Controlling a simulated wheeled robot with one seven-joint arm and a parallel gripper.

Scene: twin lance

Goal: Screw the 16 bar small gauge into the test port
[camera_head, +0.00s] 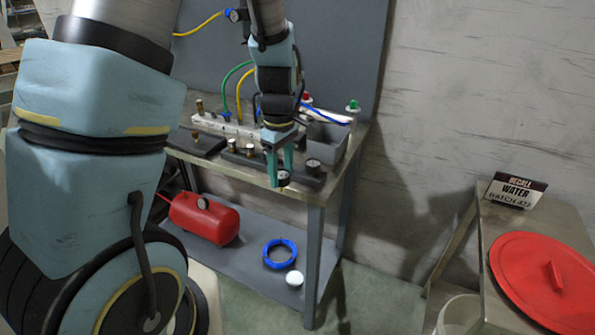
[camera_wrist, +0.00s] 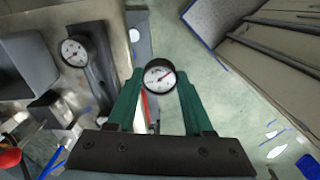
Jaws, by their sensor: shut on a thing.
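My gripper (camera_head: 280,168) is shut on a small round gauge (camera_head: 282,179) with a black rim and white face, held just off the front edge of the bench. In the wrist view the held gauge (camera_wrist: 159,76) sits between the green fingertips, its face toward the camera with a red needle; its figures are too small to read. Another gauge (camera_head: 313,165) stands in a dark rack (camera_head: 268,170) on the bench, also seen in the wrist view (camera_wrist: 74,52). A pale manifold block (camera_head: 222,127) with fittings and hoses lies behind. I cannot tell which fitting is the test port.
A grey bin (camera_head: 328,143) stands at the bench's right end. Green and yellow hoses rise behind the manifold. A red tank (camera_head: 204,218), a blue hose coil (camera_head: 280,254) and a white round object (camera_head: 294,278) are on the lower shelf. A red lid (camera_head: 541,275) lies on the right-hand table.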

